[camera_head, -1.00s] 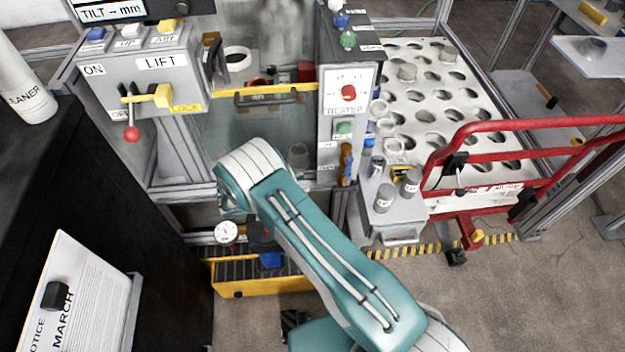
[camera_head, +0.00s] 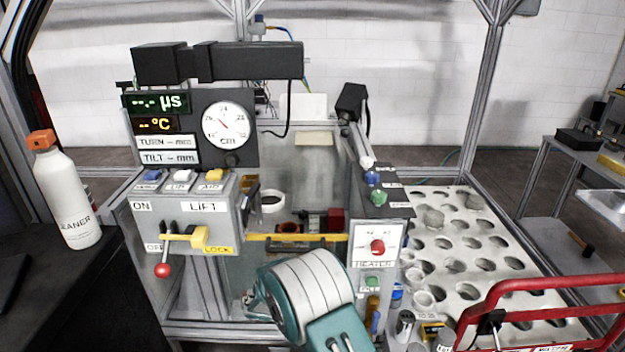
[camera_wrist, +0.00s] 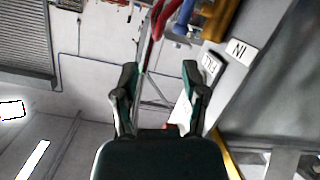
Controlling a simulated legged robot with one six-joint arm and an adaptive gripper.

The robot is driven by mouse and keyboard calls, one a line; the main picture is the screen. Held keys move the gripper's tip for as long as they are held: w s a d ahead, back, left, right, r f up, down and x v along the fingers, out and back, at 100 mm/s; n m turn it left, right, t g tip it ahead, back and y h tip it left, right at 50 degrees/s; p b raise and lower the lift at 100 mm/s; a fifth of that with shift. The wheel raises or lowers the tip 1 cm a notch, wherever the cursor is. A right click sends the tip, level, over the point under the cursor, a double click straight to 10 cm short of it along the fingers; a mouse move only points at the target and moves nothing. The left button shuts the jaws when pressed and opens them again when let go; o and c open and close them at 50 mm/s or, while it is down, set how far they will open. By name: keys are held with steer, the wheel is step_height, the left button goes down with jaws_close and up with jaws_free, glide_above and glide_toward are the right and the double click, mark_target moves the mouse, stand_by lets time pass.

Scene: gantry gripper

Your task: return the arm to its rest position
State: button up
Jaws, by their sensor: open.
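My gripper (camera_wrist: 160,85) shows in the wrist view with its two dark fingers apart and nothing between them. Behind the fingers are a grey wall and ceiling, a red and grey rail and a grey panel with white labels. In the head view my teal and white arm rises from the bottom middle, in front of the lift and heater station. The gripper itself is hidden in that view.
The grey lift box (camera_head: 187,221) with its red-knobbed lever stands left of my arm, and the heater panel (camera_head: 377,250) right of it. A perforated white table (camera_head: 440,205) and a red rail (camera_head: 550,285) lie at right. A white bottle (camera_head: 68,195) stands far left.

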steer(key=s+d+r+n+g+y, duration=0.1)
steer(key=s+d+r+n+y, duration=0.25)
steer(key=r, duration=0.45)
steer(key=s+d+r+n+y, duration=0.2)
steer(key=s+d+r+y, duration=0.25)
steer(key=r, duration=0.25)
steer(key=s+r+n+t+y, duration=0.3)
steer(key=s+r+n, duration=0.1)
steer(key=s, duration=0.4)
steer(key=s+d+r+n+t+y, duration=0.1)
steer(key=s+r+n+t+y, duration=0.2)
steer(key=s, duration=0.5)
step_height(320, 180, up, 2)
steer(key=shift+s+r+n+t+y, duration=0.2)
steer(key=shift+s+n+t+y, duration=0.25)
steer(key=shift+n, duration=0.3)
